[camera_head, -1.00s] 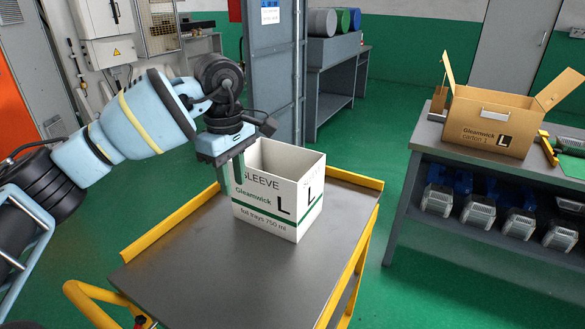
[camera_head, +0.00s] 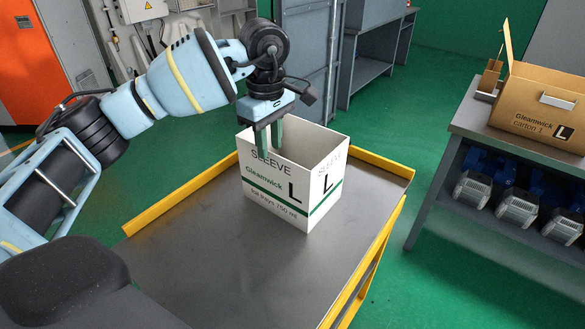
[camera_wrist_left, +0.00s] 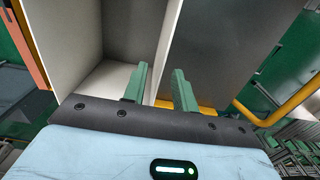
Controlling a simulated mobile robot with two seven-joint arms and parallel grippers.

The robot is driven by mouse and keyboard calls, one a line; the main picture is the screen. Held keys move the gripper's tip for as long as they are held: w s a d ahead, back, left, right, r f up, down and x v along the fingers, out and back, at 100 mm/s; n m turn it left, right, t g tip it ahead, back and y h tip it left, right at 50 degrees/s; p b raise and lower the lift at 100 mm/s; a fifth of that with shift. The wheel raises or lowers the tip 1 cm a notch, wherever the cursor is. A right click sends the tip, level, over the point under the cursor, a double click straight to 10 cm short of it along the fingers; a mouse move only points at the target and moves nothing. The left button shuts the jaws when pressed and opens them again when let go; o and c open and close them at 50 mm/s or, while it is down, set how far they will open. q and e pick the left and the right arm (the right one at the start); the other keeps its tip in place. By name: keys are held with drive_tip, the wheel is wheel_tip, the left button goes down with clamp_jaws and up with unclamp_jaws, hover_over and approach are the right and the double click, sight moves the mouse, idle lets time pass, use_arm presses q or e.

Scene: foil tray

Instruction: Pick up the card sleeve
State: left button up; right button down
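The card sleeve (camera_head: 283,193) is a white open-topped box with a green stripe and a black L, upright on the grey top of a yellow-edged cart (camera_head: 215,245). My left gripper (camera_head: 270,150) is over the sleeve's near wall, pointing down, with its two green fingers apart. One finger is in front of that wall and the other is inside the sleeve. In the left wrist view the sleeve (camera_wrist_left: 85,40) has its wall edge between the open fingers (camera_wrist_left: 160,85), with a gap visible. My right gripper is not in view.
A grey bench (camera_head: 470,115) at the right bears an open brown carton (camera_head: 530,112), with several grey-and-blue units on its lower shelf. Grey cabinets and a shelf stand behind the cart. The cart's near top is bare, with raised yellow rims at its edges.

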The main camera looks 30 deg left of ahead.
use_arm(q)
drive_tip(key=shift+s+f, duration=0.1)
drive_tip(key=shift+f, duration=0.25)
wheel_tip(320, 180, down, 4)
drive_tip(key=shift+d+f+p, duration=0.1)
drive_tip(key=shift+f+p, duration=0.1)
drive_tip(key=shift+p, duration=0.15)
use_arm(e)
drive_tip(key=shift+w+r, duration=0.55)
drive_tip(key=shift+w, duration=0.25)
use_arm(q)
clamp_jaws()
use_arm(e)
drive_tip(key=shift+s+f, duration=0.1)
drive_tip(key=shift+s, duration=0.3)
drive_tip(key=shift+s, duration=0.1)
